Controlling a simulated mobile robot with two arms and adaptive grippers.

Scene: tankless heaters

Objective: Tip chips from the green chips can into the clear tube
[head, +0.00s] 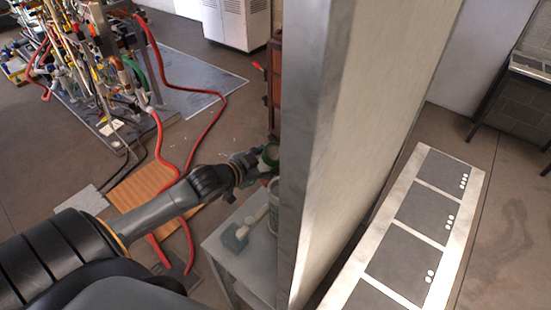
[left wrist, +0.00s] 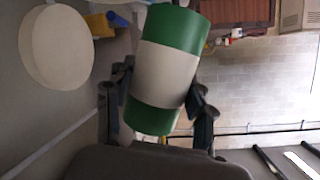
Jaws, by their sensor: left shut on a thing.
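My left gripper (head: 254,165) is shut on the green chips can (head: 271,154), beside the edge of a tall pale panel. In the left wrist view, the can (left wrist: 165,72), green with a broad white band, sits tilted between the two fingers of the left gripper (left wrist: 158,112). Its top end runs to the upper edge of that view, so its mouth is not clear to see. I cannot make out the clear tube for sure. A pale greenish container (head: 273,212) stands below the can, partly hidden by the panel. My right gripper is not in view.
The tall panel (head: 350,110) blocks the middle of the head view. A grey table (head: 240,262) below my gripper bears a grey-green block (head: 236,236). Red hoses (head: 197,135) lie on the floor at left. A white disc (left wrist: 57,47) shows in the left wrist view.

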